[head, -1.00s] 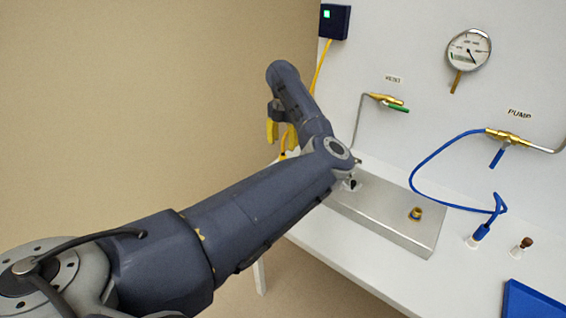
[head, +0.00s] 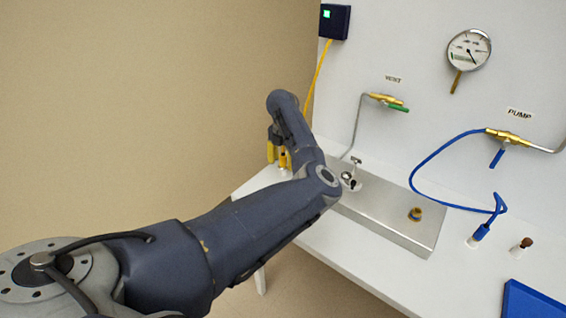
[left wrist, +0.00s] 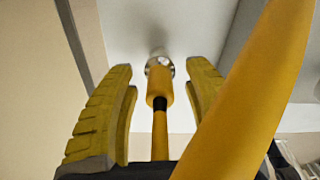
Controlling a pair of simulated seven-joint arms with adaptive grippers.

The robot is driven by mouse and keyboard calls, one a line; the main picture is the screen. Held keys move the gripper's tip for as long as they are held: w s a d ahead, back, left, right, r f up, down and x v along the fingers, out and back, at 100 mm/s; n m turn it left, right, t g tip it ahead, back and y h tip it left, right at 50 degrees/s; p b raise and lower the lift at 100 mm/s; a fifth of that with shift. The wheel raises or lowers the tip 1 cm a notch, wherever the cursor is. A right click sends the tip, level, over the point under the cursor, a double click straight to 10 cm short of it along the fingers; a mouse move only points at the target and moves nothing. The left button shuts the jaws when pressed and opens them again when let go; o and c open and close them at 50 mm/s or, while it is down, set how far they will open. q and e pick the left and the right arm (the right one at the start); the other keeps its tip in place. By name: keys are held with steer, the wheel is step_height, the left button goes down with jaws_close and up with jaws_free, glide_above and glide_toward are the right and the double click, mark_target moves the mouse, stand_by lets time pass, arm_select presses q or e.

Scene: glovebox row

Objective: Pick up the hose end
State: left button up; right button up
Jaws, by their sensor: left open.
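The yellow hose end (left wrist: 159,84) shows in the left wrist view as a thick yellow sleeve with a black band and a metal tip. It lies between the two yellow ribbed fingers of my left gripper (left wrist: 155,98), with a gap visible on each side. The yellow hose (left wrist: 255,85) also crosses the right foreground close to the camera. In the head view my left gripper (head: 277,155) is at the table's far left end, partly behind my arm. There the hose end is hard to tell from the fingers. My right gripper is not in view.
A metal box (head: 390,218) with a brass port (head: 415,214) sits on the white table right of my arm. A blue hose (head: 423,165) runs from the pump valve (head: 507,138) to a white holder. A blue tray (head: 533,300) is at the lower right.

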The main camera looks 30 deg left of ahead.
arm_select(q)
jaws_close()
stand_by(0.5)
